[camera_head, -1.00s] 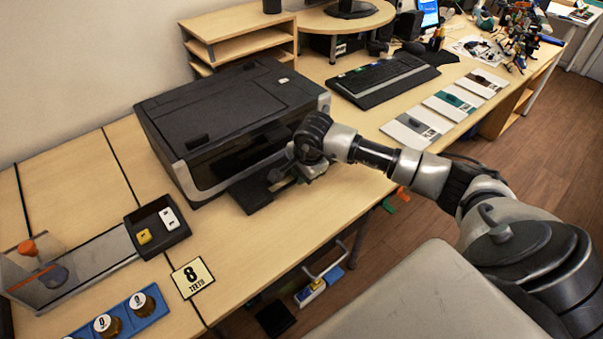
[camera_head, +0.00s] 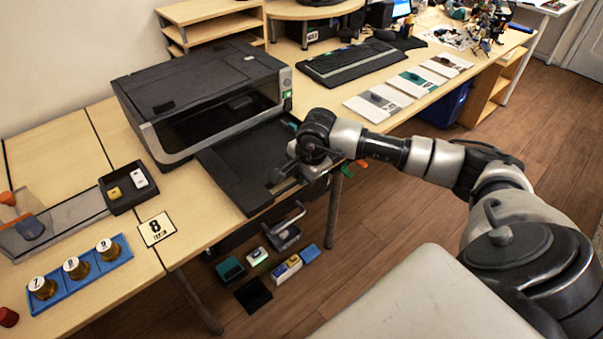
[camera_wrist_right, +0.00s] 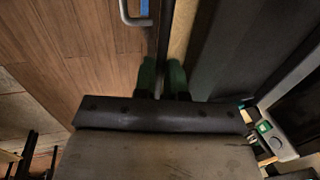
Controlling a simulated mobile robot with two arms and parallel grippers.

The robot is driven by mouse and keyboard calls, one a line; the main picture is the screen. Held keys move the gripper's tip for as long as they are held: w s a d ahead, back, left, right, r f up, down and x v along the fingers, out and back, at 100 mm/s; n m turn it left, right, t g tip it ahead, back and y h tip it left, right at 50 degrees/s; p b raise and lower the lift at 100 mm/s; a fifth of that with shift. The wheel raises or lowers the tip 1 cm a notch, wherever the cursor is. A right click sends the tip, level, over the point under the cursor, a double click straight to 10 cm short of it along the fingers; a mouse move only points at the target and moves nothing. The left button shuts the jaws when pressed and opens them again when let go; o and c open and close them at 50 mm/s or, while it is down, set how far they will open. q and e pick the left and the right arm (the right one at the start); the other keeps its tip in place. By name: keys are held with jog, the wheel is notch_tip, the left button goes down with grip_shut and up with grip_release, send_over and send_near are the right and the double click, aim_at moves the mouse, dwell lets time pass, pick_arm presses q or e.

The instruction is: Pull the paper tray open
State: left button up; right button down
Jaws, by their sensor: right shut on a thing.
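The black printer (camera_head: 165,92) stands on the desk with its front facing the desk's front edge. Its paper tray (camera_head: 235,165) sticks far out from under the printer's front, lying flat and reaching the desk's front edge. My right gripper (camera_head: 279,175) is at the tray's front edge, shut on it. In the right wrist view my green-tipped right gripper (camera_wrist_right: 163,80) shows at a dark edge, with the broad dark tray (camera_wrist_right: 238,45) to its right. The exact contact is partly hidden. My left gripper is not in view.
A number 8 card (camera_head: 157,229), a small black tray with two switches (camera_head: 128,187) and a blue rack of jars (camera_head: 82,272) lie left of the paper tray. A keyboard (camera_head: 350,62) and several white cards are to the right. Small items lie below, beyond the desk's front edge.

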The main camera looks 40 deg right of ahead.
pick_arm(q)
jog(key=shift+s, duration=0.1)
pick_arm(e)
jog(key=c, duration=1.2)
grip_release()
jog(key=v, duration=1.1)
